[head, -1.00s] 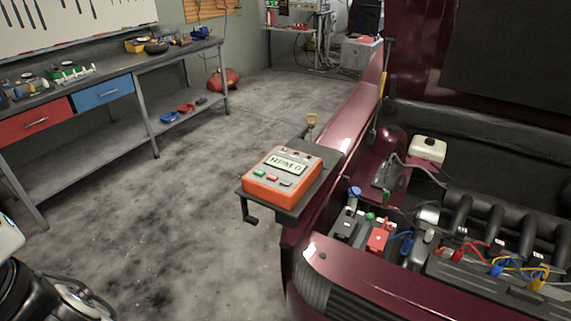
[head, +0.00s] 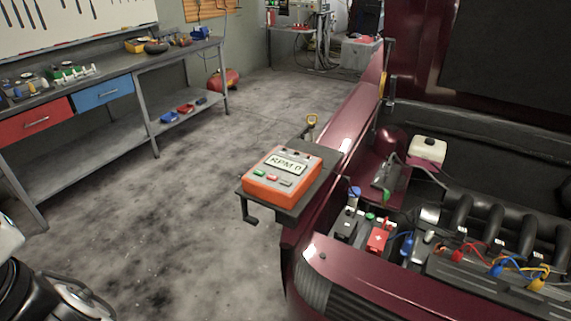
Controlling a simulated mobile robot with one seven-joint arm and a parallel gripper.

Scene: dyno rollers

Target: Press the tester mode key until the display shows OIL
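The orange tester (head: 283,177) sits on a dark bracket tray (head: 313,190) at the edge of the car's fender. Its display (head: 286,164) reads "RPM 0". Below the display are a green key (head: 260,174), a red key (head: 273,178) and a pale key (head: 286,183); their labels are too small to read, so I cannot tell which is the mode key. Part of my arm shows at the lower left edge, well apart from the tester. My gripper is not in view.
The maroon car (head: 375,275) with its open engine bay fills the right side. A red battery cover (head: 378,239) and coloured leads lie in the bay. A workbench (head: 120,62) with drawers stands at the left. The concrete floor (head: 150,210) between is clear.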

